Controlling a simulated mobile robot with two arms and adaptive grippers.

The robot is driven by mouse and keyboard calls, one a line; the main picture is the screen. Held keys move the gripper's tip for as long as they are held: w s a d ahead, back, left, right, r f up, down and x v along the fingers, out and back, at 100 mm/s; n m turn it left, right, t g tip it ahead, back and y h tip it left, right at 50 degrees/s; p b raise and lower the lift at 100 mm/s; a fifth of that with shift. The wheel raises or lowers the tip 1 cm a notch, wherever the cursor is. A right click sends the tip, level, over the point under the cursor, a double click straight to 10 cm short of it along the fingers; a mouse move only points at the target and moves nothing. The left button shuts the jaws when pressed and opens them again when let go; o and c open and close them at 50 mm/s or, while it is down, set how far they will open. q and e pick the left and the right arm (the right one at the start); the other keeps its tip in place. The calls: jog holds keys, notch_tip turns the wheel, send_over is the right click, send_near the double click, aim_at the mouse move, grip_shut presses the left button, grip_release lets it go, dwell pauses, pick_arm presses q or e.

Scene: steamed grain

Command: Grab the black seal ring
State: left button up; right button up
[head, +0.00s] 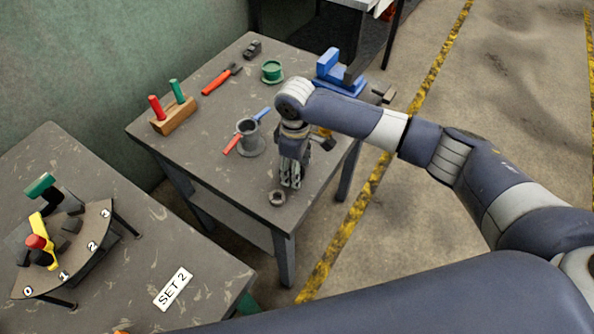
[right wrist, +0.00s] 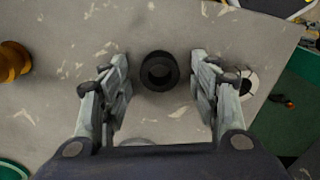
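The black seal ring (right wrist: 159,71) lies flat on the grey table in the right wrist view. It sits between and just beyond my right gripper's fingertips, with a gap on both sides. My right gripper (right wrist: 160,80) is open and empty. In the head view my right gripper (head: 291,183) points down low over the near part of the workbench (head: 200,133). I cannot clearly make out the black ring in the head view; the gripper may hide it. My left gripper is not in view.
A small grey round part (head: 277,198) lies near the bench's front corner. A grey cup (head: 247,132), red-and-blue bar, green spool (head: 272,72), blue vise (head: 340,75) and wooden block (head: 174,116) stand farther back. A yellow part (right wrist: 14,62) shows at left in the wrist view.

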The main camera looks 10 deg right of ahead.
jog(key=c, duration=0.9)
jog(key=shift+o, duration=0.2)
jog(key=shift+r, duration=0.15)
